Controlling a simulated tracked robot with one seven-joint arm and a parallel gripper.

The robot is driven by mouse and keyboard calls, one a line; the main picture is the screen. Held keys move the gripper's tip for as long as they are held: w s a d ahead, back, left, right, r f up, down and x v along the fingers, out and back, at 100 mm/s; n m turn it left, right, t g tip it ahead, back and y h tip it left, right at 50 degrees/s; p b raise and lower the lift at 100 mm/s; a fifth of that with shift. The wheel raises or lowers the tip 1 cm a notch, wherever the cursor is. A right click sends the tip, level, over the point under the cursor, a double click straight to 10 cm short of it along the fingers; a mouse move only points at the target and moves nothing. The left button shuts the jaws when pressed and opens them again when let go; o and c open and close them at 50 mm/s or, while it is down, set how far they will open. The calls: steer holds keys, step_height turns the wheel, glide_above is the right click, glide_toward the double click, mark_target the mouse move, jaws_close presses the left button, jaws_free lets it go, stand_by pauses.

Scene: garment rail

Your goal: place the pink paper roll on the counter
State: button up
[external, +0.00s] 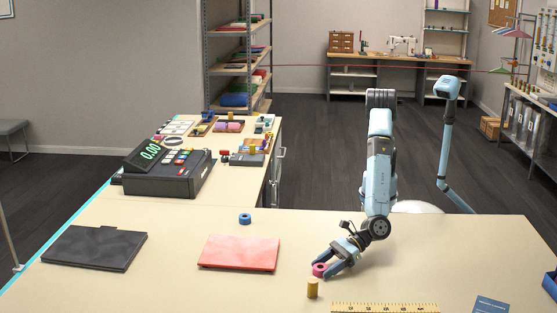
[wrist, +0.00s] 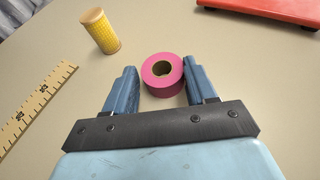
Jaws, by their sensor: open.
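The pink paper roll (external: 319,269) lies flat on the counter (external: 190,212) in the external view. In the wrist view the pink roll (wrist: 151,75) has a brown core and sits between the fingertips, nearer the right finger. My gripper (external: 328,266) is open and low at the counter, its fingers on either side of the roll. In the wrist view my gripper (wrist: 158,85) shows a gap between the left finger and the roll. I cannot tell whether the right finger touches it.
A yellow spool (external: 312,288) stands close in front of the roll. A yellow ruler (external: 385,307) lies at the front edge. The counter right of my arm is mostly clear.

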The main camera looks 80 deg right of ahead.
steer(key=shift+w+d+f, duration=0.15)
steer(key=shift+d+f, duration=0.2)
steer(key=shift+f, duration=0.15)
steer(key=shift+r, duration=0.25)
steer(key=v, duration=1.2)
steer(key=shift+a+r, duration=0.2)
steer(key=shift+r, duration=0.15)
